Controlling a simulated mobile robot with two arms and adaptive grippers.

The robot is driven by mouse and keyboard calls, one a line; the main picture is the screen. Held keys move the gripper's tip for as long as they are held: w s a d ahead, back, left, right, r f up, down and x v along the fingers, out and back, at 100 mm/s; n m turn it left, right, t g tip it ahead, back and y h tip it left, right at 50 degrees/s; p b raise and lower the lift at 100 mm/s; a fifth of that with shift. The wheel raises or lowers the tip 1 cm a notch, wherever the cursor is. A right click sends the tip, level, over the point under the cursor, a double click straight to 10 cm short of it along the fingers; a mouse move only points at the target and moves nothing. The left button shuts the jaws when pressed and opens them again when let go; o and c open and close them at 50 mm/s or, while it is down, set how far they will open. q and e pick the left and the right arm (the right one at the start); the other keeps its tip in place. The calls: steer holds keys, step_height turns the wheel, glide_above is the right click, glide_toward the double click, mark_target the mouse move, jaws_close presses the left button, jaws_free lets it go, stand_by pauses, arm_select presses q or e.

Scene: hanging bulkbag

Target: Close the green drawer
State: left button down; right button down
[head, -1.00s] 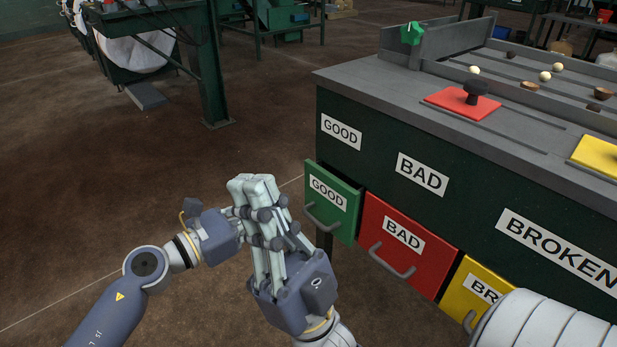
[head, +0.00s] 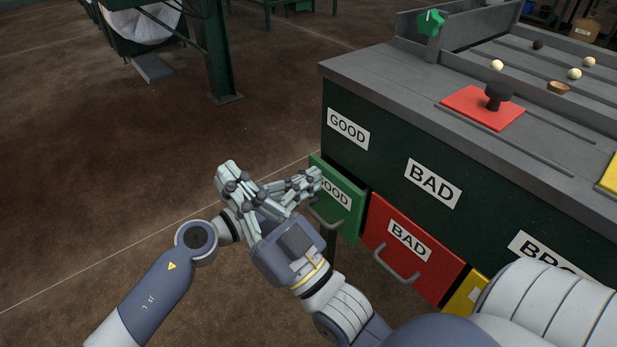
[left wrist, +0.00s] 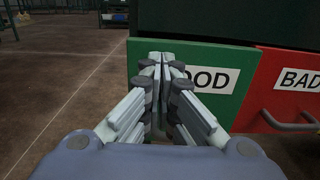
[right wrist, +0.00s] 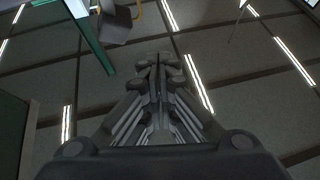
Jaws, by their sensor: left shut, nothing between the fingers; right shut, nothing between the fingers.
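The green drawer (head: 348,222) has a GOOD label and a grey handle. Its front stands out a little from the dark green cabinet, left of the red drawer. It also fills the middle of the left wrist view (left wrist: 217,106). My left gripper (head: 315,178) is shut and empty, its fingertips in front of the label's left part; whether they touch cannot be told. Its fingers also show in the left wrist view (left wrist: 158,62). My right gripper (head: 225,168) is shut and empty, pointing up left of the left one. In the right wrist view it (right wrist: 157,65) faces the ceiling.
The red BAD drawer (head: 440,268) with its handle sits right beside the green one, then a yellow drawer (head: 466,300). The cabinet's top (head: 400,75) carries a red pad with a black knob (head: 498,92). The floor (head: 110,190) on the left is open.

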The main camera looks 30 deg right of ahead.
arm_select(q)
steer(key=shift+d, duration=0.1)
